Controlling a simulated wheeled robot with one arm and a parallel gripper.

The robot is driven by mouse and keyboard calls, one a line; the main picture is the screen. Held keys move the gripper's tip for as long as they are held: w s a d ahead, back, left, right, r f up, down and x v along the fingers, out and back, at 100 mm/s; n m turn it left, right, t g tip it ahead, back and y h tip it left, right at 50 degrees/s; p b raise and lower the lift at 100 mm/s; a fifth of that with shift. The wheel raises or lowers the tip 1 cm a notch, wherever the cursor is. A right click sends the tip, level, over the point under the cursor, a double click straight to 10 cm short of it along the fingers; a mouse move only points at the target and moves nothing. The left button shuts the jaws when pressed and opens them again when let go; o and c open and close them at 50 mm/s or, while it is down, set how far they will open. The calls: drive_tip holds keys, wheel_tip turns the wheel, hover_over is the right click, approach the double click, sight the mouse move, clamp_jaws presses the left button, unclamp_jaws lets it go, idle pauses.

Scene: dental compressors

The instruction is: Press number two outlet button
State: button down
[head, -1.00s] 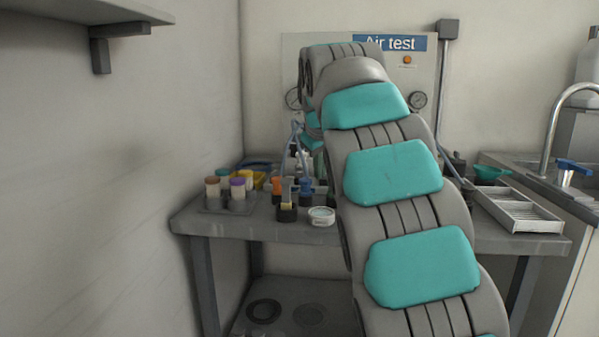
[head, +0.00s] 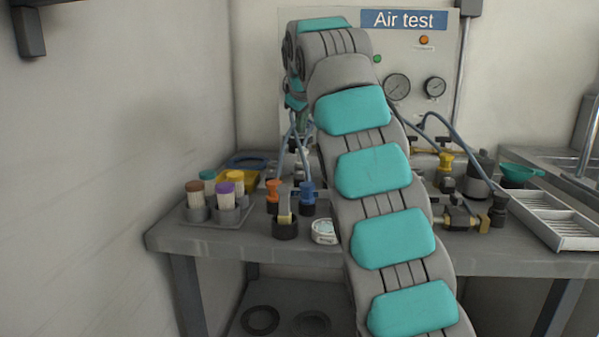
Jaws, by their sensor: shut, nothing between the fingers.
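The air test panel (head: 455,65) stands upright behind the bench. It has a blue "Air test" sign (head: 403,20), an orange button or lamp (head: 424,40), a small green one (head: 377,59) and two round gauges (head: 397,87). The label under the orange one is too small to read. I cannot tell which control is the number two outlet button. My grey and teal arm rises through the middle and hides the panel's left part.
The bench (head: 230,250) holds a rack of colored-cap containers (head: 225,210), a yellow tray (head: 238,178), orange (head: 273,190) and blue (head: 307,193) fittings, and a white tub (head: 325,231). Brass fittings (head: 460,216), a green funnel (head: 520,171) and a slotted tray (head: 555,217) lie right.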

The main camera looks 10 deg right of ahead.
sight(301, 174)
drive_tip(key=shift+f, duration=0.1)
wheel_tip(301, 174, down, 9)
drive_tip(key=b, duration=0.8)
drive_tip(key=shift+b, duration=0.35)
idle(1.4)
drive_tip(key=shift+f+b, duration=0.2)
drive_tip(key=shift+b, duration=0.15)
drive_tip(key=shift+f+b, duration=0.4)
drive_tip(key=shift+f, duration=0.1)
idle(0.9)
drive_tip(key=shift+r, duration=0.1)
drive_tip(key=shift+r+p, duration=0.8)
drive_tip(key=shift+p, duration=0.1)
